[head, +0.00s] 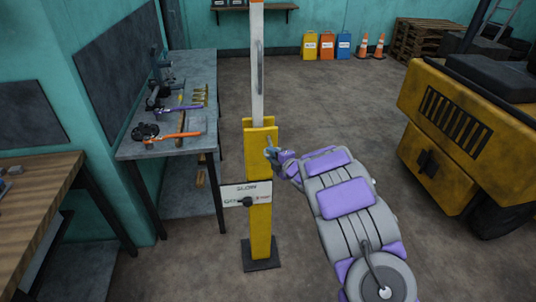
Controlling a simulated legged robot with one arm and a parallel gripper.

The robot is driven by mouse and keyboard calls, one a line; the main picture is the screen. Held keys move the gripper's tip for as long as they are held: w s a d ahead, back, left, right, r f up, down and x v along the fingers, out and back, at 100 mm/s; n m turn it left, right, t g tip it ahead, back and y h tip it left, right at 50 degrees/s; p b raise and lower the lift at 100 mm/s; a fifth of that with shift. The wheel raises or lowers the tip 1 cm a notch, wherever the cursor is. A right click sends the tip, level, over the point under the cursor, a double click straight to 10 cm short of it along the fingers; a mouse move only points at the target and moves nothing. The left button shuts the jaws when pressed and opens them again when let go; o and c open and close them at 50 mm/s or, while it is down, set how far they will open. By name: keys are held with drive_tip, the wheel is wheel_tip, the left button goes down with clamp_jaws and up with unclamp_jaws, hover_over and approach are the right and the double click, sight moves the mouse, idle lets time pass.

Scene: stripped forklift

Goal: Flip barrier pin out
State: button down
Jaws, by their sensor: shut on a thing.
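A yellow barrier post (260,222) stands upright on a dark base plate in the middle of the head view. A pale barrier arm (257,75) rises upright from the post's top. My gripper (271,154) is at the right side of the post's upper part, with my grey and purple arm reaching in from the lower right. It is shut on a small grey piece there, which appears to be the barrier pin (269,152). The fingers hide most of the pin, and I cannot tell how far it sits in the post.
A white sign (246,194) with a dark knob is on the post. A workbench (190,143) with tools stands to the left. A yellow forklift (460,130) stands to the right. Open floor lies behind the post.

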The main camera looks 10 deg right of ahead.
drive_tip(key=shift+s+d+f, duration=0.5)
drive_tip(key=shift+d+f, duration=0.05)
drive_tip(key=shift+d, duration=0.2)
drive_tip(key=c, duration=1.4)
unclamp_jaws()
drive_tip(key=shift+d, duration=0.1)
drive_tip(key=shift+o, duration=1.4)
drive_tip(key=shift+w+d, duration=0.15)
drive_tip(key=shift+w, duration=0.15)
drive_tip(key=shift+a+r, duration=0.25)
drive_tip(key=shift+a, duration=0.25)
drive_tip(key=p+v, duration=0.3)
drive_tip(key=v, duration=1.4)
drive_tip(key=shift+d, duration=0.4)
drive_tip(key=shift+s+f, duration=0.1)
drive_tip(key=shift+c, duration=0.5)
